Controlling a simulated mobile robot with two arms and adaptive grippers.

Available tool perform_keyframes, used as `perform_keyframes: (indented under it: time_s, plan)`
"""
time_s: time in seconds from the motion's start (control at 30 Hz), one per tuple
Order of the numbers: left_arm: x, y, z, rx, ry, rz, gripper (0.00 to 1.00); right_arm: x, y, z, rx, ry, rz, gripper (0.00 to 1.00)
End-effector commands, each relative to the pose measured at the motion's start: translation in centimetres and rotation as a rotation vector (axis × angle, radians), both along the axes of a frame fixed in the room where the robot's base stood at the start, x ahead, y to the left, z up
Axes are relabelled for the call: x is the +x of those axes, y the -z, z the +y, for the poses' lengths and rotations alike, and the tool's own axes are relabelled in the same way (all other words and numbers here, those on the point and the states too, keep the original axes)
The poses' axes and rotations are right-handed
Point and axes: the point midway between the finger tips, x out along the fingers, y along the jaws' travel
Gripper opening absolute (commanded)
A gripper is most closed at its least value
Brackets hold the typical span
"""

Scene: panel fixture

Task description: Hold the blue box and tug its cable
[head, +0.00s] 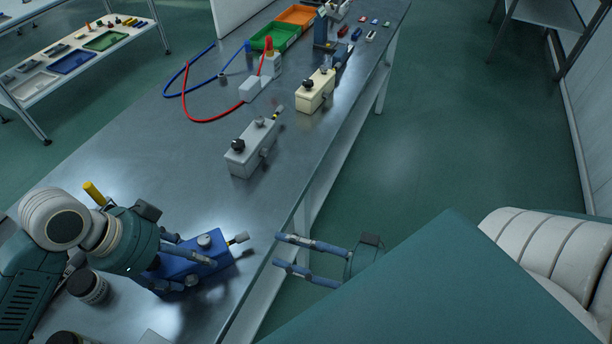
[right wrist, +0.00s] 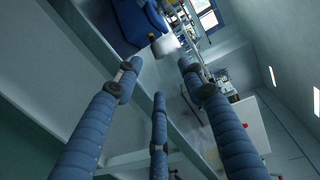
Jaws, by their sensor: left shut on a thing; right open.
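My right gripper (head: 277,253) is open and empty just off the bench's right edge, a gap away from the cable end.
A grey box (head: 250,150) and a cream box (head: 315,92) stand farther along the bench (head: 130,150). Red and blue cables (head: 205,120) loop at the back left. A dark jar (head: 88,287) stands near my left arm. The bench between the blue and grey boxes is clear.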

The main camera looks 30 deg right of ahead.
Motion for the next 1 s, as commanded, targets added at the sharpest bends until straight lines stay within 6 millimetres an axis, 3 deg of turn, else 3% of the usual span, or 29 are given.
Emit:
perform_keyframes:
  time_s: [0.2,0.6,0.63,0.7,0.73,1.0]
  plan:
    - [-0.1,0.1,0.0,0.000,0.001,0.002,0.22,-2.6,-0.3,-1.7,-0.003,-0.001,0.001,0.41]
    - [0.0,0.0,-0.1,-0.001,0.001,0.001,0.22,-3.1,-0.6,-2.2,0.001,0.000,-0.003,0.41]
    - [0.0,0.0,-0.1,-0.001,0.001,0.001,0.69,-3.1,-0.6,-2.2,0.001,0.000,-0.003,0.41]
    - [0.0,0.0,-0.1,-0.001,0.001,0.000,0.83,-3.1,-0.6,-2.2,0.001,0.000,-0.003,0.41]
    - [0.0,0.0,-0.1,-0.001,0.001,0.000,0.87,-3.1,-0.6,-2.2,0.001,0.000,-0.003,0.41]
    - [0.0,0.0,0.0,-0.001,0.001,-0.001,0.87,-3.1,-0.6,-2.2,0.000,0.000,-0.002,0.41]
